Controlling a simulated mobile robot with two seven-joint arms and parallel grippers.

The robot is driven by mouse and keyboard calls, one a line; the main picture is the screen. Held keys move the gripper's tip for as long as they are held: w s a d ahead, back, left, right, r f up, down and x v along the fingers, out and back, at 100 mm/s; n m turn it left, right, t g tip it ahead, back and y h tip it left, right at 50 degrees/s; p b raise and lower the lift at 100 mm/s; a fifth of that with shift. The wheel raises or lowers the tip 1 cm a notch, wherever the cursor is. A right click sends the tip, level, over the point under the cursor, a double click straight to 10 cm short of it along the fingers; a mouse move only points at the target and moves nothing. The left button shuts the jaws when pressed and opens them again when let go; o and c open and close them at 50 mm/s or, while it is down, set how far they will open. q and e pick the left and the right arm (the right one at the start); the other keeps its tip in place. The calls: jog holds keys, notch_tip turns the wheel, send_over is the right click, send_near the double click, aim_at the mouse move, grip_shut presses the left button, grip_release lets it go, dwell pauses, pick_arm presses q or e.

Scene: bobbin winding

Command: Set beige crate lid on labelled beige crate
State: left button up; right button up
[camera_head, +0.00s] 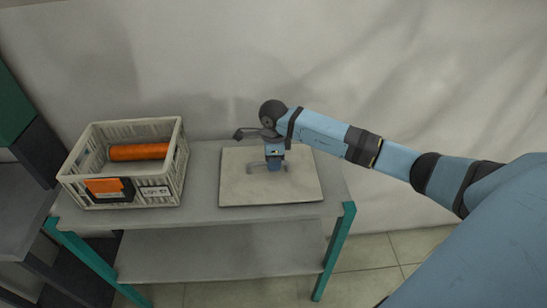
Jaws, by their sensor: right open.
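The beige crate lid (239,190) lies flat on the right part of the grey shelf top. The labelled beige crate (176,185) stands upright and open to its left, with a small gap between them. An orange cylinder (139,152) lies inside the crate, and its front wall carries a white label. My right gripper (270,188) is directly over the middle of the lid, pointing down near a handle on it. It is open; whether its fingers touch the handle is too small to tell. My left gripper is not in view.
The shelf unit (200,212) has green legs and an empty lower shelf (220,252). A pale wall (230,60) stands close behind it. Dark and green furniture (14,110) is at the far left. An orange and black item (105,188) is at the crate's front.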

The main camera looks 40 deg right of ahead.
jog(key=shift+c, duration=0.2)
grip_shut()
jog(key=shift+r+p, duration=0.45)
jog(key=shift+r, duration=0.25)
jog(key=shift+r+p, duration=1)
jog(key=shift+r, duration=0.95)
jog(key=shift+f, duration=0.1)
